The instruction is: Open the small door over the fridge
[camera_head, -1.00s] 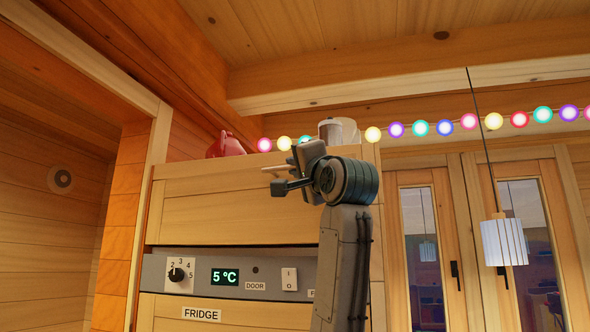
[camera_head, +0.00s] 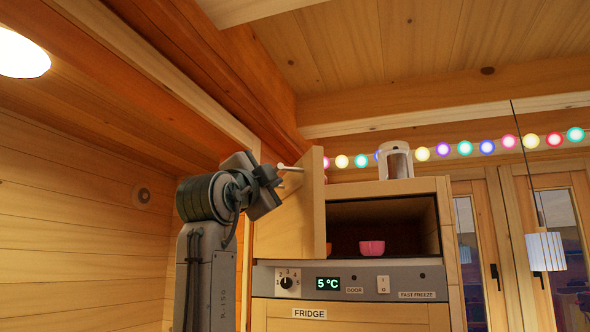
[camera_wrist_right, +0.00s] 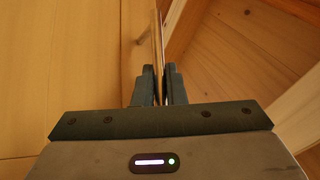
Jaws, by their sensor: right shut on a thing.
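The small wooden door (camera_head: 285,222) over the fridge stands wide open, swung out to the left in the head view. Behind it is a dark compartment (camera_head: 400,212) with a pink bowl (camera_head: 372,247) inside and part of another reddish item (camera_head: 329,248) at the door's edge. My right gripper (camera_head: 277,175) is at the door's upper part, on its handle (camera_head: 290,168). In the right wrist view its fingers (camera_wrist_right: 159,88) are closed around the thin handle bar (camera_wrist_right: 157,40). My left gripper is not in view.
Below the compartment is the fridge control panel (camera_head: 340,283) with a knob, display and switch. A white-and-clear container (camera_head: 396,160) stands on the cabinet top. A wood wall (camera_head: 80,220) lies to the left of my arm. A lamp (camera_head: 545,251) hangs at right.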

